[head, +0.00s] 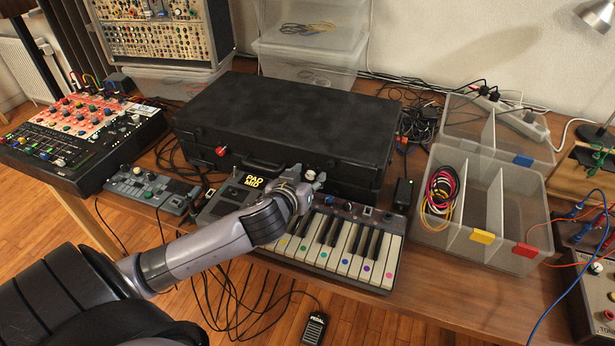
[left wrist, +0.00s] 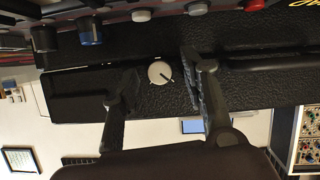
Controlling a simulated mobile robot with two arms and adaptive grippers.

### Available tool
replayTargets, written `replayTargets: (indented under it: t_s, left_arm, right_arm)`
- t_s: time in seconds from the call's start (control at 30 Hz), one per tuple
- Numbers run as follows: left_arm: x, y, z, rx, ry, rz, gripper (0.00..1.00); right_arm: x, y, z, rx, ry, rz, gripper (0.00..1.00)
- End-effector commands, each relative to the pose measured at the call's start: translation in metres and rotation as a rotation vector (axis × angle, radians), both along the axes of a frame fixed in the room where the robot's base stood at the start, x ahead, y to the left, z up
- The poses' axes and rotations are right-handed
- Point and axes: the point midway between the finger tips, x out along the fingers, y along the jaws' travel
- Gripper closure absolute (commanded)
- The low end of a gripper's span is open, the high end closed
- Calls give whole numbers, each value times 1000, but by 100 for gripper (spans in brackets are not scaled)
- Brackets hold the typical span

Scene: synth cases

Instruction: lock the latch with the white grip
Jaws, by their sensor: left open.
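A large black case (head: 290,120) lies on the table with its lid down. A latch with a white grip (head: 311,175) is on its front, right of a latch with a red grip (head: 221,151). My left gripper (head: 304,188) is at the case front, over the keyboard, beside the white grip. In the left wrist view the white round grip (left wrist: 160,73) sits between the two open fingers of my left gripper (left wrist: 162,88), with gaps at both sides. I cannot tell whether the latch is locked. My right gripper is not in view.
A keyboard (head: 345,243) with coloured dots stands close in front of the case, below my left arm. A pad box (head: 228,199) and a small grey device (head: 150,189) are to its left. A mixer (head: 82,135) is far left, clear bins (head: 470,234) at right.

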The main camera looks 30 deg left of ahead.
Motion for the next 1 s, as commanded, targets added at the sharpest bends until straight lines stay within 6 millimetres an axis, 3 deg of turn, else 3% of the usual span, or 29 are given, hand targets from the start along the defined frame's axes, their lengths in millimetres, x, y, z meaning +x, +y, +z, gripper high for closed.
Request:
replayTargets:
  t_s: [0.1, 0.7, 1.0]
  left_arm:
    - [0, 0, 0, 0, 0, 0, 60]
    - [0, 0, 0, 0, -1, 0, 100]
    - [0, 0, 1, 10, 2, 0, 100]
  right_arm:
    - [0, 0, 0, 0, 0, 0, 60]
    - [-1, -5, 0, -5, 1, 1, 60]
    - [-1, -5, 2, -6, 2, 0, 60]
